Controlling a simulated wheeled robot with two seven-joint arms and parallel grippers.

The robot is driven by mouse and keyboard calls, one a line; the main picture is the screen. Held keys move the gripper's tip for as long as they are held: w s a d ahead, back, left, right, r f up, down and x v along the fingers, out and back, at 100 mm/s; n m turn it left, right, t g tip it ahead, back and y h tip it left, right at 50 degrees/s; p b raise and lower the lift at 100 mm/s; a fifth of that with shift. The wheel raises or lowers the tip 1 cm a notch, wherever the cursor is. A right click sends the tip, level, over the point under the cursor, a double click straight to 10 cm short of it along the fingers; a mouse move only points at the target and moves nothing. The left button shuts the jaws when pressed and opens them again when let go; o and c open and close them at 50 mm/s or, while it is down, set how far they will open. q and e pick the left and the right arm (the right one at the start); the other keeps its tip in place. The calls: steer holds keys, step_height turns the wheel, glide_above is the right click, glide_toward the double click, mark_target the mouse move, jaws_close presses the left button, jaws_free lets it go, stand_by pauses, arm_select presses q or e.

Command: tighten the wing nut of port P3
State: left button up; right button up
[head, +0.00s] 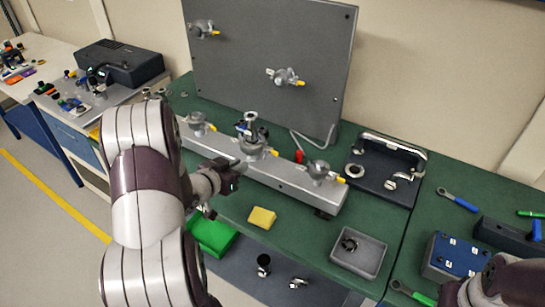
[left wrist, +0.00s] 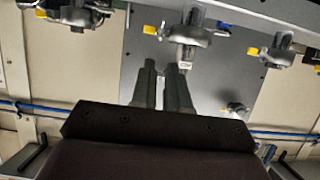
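Port labels are too small to read, so I cannot tell which is P3. In the head view the grey rail (head: 225,148) carries a left clamp fitting (head: 197,125), a middle one with an upright stub (head: 253,147) and a right one (head: 319,170), with yellow tags. Two more fittings, upper (head: 203,29) and lower (head: 285,77), are on the upright panel (head: 325,35). My left gripper (head: 237,170) is in front of the rail, near the middle fitting. In the left wrist view its fingers (left wrist: 163,66) are slightly apart, nothing visibly between them, close to a fitting (left wrist: 190,35). My right gripper is out of view.
A bent grey rod (head: 315,142) is behind the rail.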

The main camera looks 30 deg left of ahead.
mark_target(265, 151)
arm_select(q)
steer(key=p+x, duration=0.2)
steer(key=x, duration=0.9)
steer(key=shift+d, duration=0.1)
steer(key=shift+w+a+f, duration=0.2)
steer(key=shift+w+f, duration=0.15)
steer(key=shift+w, duration=0.15)
steer(key=shift+w+d, duration=0.1)
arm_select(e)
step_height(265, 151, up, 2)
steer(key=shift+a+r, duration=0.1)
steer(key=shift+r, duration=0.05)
arm_select(q)
steer(key=shift+d, duration=0.1)
jaws_close()
